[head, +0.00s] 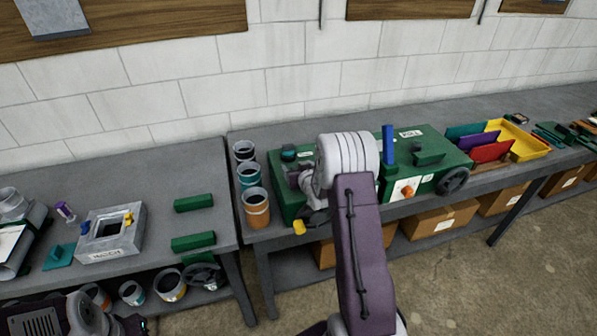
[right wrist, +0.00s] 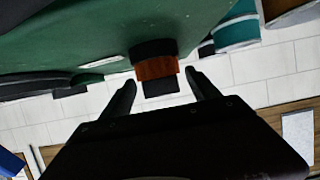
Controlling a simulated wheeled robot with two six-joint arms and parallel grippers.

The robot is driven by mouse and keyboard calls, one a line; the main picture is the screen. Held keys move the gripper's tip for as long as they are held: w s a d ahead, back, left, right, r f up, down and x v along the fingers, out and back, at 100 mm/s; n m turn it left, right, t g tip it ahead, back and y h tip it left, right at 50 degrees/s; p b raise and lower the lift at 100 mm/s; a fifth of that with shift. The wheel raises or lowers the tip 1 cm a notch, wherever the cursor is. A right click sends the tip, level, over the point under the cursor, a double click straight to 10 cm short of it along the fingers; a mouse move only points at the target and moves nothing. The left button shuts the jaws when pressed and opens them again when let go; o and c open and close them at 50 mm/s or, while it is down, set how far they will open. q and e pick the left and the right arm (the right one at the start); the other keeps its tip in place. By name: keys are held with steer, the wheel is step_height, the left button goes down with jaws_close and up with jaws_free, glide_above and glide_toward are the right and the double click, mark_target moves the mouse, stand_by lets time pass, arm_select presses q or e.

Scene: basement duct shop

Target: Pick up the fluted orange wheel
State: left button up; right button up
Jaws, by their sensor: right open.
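The fluted orange wheel (right wrist: 155,68) shows in the right wrist view, on a black collar against the green machine (right wrist: 75,35), with a black end piece facing me. My right gripper (right wrist: 158,82) is open, with one finger on each side of the wheel and visible gaps to both. In the head view my right gripper (head: 306,190) is at the left part of the green machine (head: 427,142); my wrist covers much of that area, and I cannot make out the wheel there. My left gripper (head: 132,324) is barely in view at the bottom left, its fingers unclear.
Several cups, including an orange one (head: 256,208), stand left of the machine. A blue lever (head: 388,145), an orange knob (head: 405,191) and a black handwheel (head: 453,181) are on its right part. A yellow tray (head: 528,146) lies farther right. A gap separates the two benches.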

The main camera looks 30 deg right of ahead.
steer(key=shift+x, duration=1.1)
steer(key=shift+s+a, duration=0.15)
steer(key=shift+s, duration=0.1)
steer(key=c, duration=1.1)
steer(key=shift+w, duration=0.1)
steer(key=c, duration=0.4)
steer(key=shift+r, duration=0.1)
steer(key=r, duration=0.2)
steer(key=d+r+b, duration=0.1)
steer(key=r, duration=0.1)
steer(key=shift+s+r, duration=0.25)
steer(key=s+d+r, duration=0.4)
steer(key=d, duration=0.1)
steer(key=s+d+r, duration=0.2)
steer(key=d, duration=0.1)
steer(key=shift+s+r+p, duration=0.25)
steer(key=shift+s+p, duration=0.1)
steer(key=shift+p, duration=0.05)
